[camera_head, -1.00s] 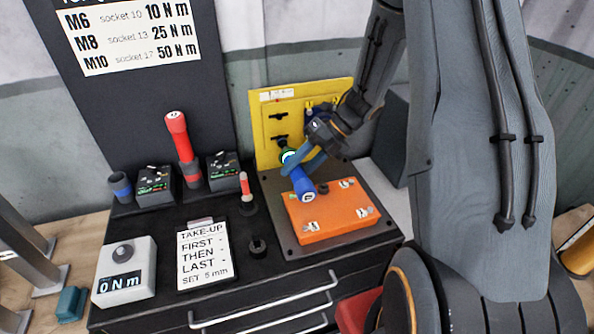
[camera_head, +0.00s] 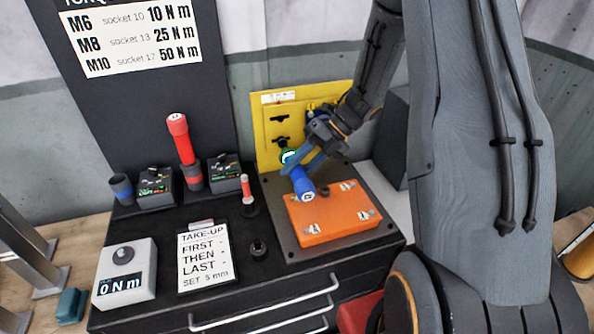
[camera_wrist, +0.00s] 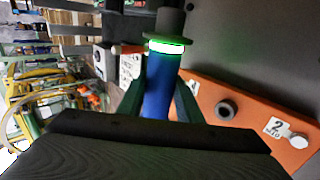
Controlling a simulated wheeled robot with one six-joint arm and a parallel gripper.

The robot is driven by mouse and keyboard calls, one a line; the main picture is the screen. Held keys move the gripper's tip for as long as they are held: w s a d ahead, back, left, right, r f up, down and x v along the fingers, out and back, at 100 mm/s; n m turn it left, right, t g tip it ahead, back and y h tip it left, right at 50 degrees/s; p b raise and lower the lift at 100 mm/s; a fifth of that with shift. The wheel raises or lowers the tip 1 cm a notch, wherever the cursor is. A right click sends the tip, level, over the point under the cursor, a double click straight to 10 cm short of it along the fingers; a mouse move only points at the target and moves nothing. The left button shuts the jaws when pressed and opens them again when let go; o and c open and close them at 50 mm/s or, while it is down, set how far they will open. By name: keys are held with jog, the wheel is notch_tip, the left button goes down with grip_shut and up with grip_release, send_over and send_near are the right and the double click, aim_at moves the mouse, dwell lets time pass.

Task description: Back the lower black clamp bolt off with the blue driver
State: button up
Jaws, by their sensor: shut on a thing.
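My gripper (camera_head: 304,166) is shut on the blue driver (camera_head: 303,184), which lies tilted with its handle end over the orange box and its nose toward the yellow panel (camera_head: 265,152). The blue body (camera_wrist: 157,92) also shows between the fingers in the wrist view, with a lit green-white ring and a dark nose beyond it. Two black T-shaped clamps show on the panel, an upper one (camera_head: 279,118) and a lower one (camera_head: 280,140). The driver's nose is close below the lower clamp. The bolt itself is hidden, so I cannot tell whether the nose touches it.
The orange box (camera_head: 325,220) sits on a dark plate right under the driver. A red driver (camera_head: 180,138) stands upright at the left, between two dark units. A take-up card (camera_head: 205,258) lies on the black bench top.

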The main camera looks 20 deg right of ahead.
aim_at(306, 177)
jog(key=shift+w+r, duration=0.15)
jog(key=shift+w, duration=0.3)
dwell(1.2)
jog(key=shift+s, duration=0.1)
jog(key=shift+s+p, duration=1)
jog(key=shift+s, duration=1.65)
